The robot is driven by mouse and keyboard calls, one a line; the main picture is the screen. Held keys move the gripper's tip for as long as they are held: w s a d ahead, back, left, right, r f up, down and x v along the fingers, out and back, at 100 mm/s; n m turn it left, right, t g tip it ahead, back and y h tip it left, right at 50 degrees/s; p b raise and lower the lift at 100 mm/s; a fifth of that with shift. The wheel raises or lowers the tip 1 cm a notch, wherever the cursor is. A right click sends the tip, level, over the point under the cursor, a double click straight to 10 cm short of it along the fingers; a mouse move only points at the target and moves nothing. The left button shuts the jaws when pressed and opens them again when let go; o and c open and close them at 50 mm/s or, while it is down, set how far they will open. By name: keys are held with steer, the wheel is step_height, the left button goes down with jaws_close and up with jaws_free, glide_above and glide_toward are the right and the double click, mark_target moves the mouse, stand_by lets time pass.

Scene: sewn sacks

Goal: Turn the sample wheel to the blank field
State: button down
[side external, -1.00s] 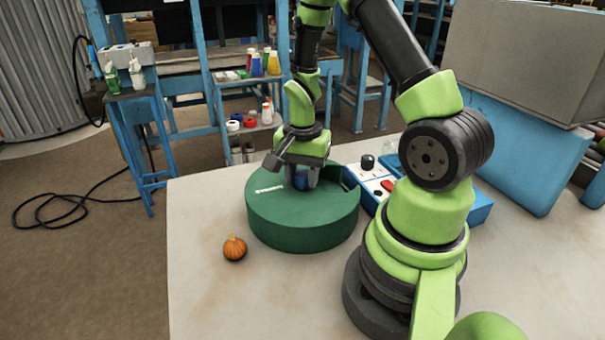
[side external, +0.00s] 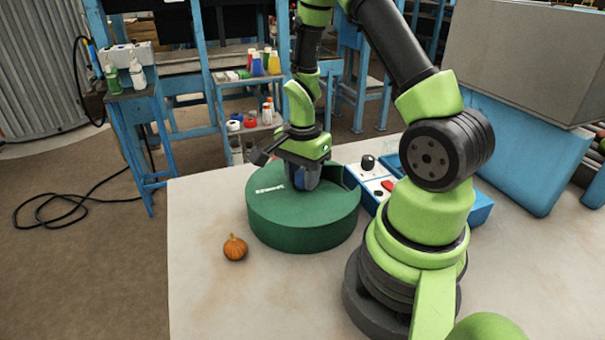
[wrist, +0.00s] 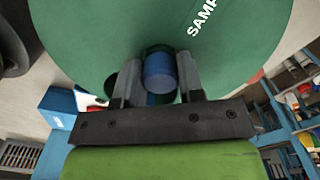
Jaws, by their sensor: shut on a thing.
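The sample wheel (side external: 300,225) is a round dark green drum on the table, with white lettering on its top. In the wrist view its green top (wrist: 90,35) fills the upper part, and part of the lettering, "SAMP", shows at the upper right. A blue knob (wrist: 160,75) stands up from the top. My gripper (side external: 304,176) is over the wheel, its two grey fingers shut on either side of the knob. In the side view the fingers partly cover the knob. No blank field can be made out.
A small orange pumpkin (side external: 235,247) sits on the table left of the wheel. A blue and white box with a black knob and a red part (side external: 376,182) stands close behind on the right. The table's front left is clear.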

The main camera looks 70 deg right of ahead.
stand_by(0.3)
steer(key=c, duration=0.7)
jaws_free()
steer(key=shift+c, duration=0.2)
steer(key=shift+r, duration=0.1)
step_height(320, 180, up, 10)
steer(key=shift+f, duration=0.1)
steer(key=s+a+r+n+t+y, duration=0.1)
steer(key=s+a+r+n+t, duration=0.2)
steer(key=a+r+n, duration=0.4)
steer(key=s+a+r+n+t+y, duration=0.1)
steer(key=s+a+r+n+t, duration=0.3)
steer(key=a+n, duration=0.4)
step_height(320, 180, up, 3)
steer(key=shift+s+f+n, duration=0.15)
steer(key=shift+s+n, duration=0.3)
steer(key=shift+n, duration=0.05)
